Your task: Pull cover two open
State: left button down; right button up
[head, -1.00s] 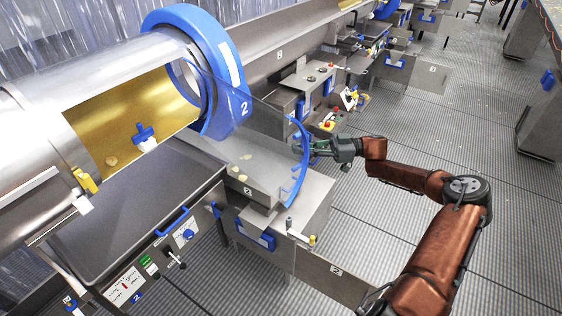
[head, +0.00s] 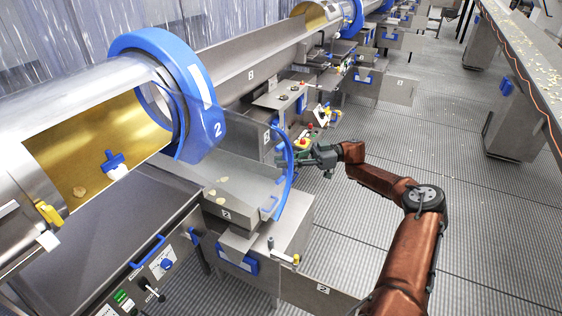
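Cover two is a clear curved panel (head: 240,150) with a blue outer edge (head: 286,178). It sits beside the big blue drum ring (head: 196,75) marked 2, over a steel chute. A small blue handle (head: 268,207) is on the lower part of the cover. My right gripper (head: 296,160) is at the blue edge, its fingers pointing left toward it. The fingers overlap the edge in the picture. Whether they touch or grip it is too small to tell. My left gripper is not in view.
The steel drum (head: 85,110) with its gold inside lies at the left. A dark panel (head: 100,240) with a control box stands below it. Red and yellow buttons (head: 303,143) are just behind my gripper. Grated floor is open to the right, with a conveyor (head: 530,80) farther over.

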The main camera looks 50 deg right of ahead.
jog(key=o, duration=0.3)
jog(key=shift+s+d, duration=0.25)
jog(key=shift+s, duration=0.25)
jog(key=shift+o, duration=0.8)
jog(key=shift+w+a+r, duration=0.1)
jog(key=shift+w+a, duration=0.1)
jog(key=shift+w, duration=0.2)
jog(key=v, duration=1.1)
jog(key=shift+s+d, duration=0.2)
jog(key=shift+d, duration=0.15)
